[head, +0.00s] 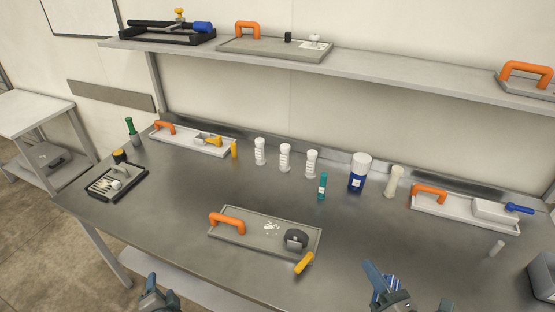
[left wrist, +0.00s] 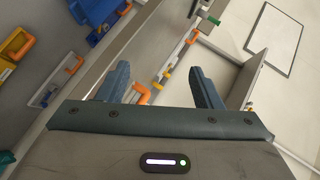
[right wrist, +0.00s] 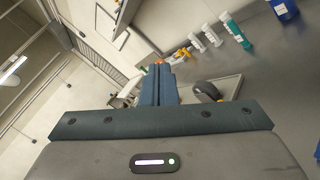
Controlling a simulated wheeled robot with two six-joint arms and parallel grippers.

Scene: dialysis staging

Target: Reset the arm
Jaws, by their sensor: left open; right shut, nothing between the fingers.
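My left gripper (head: 152,287) is at the bottom edge of the head view, in front of the table's front edge. In the left wrist view its two fingers (left wrist: 160,85) stand wide apart with nothing between them. My right gripper (head: 378,280) is at the bottom right of the head view, over the front part of the metal table (head: 180,205). In the right wrist view its fingers (right wrist: 158,85) are together and hold nothing. Both grippers are apart from the objects on the table.
A grey tray (head: 250,236) with an orange handle, a dark round item and white bits lies mid-table, left of my right gripper. White bottles (head: 285,157), a teal tube (head: 322,186) and a blue bottle (head: 358,175) stand behind. A shelf (head: 390,75) runs above.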

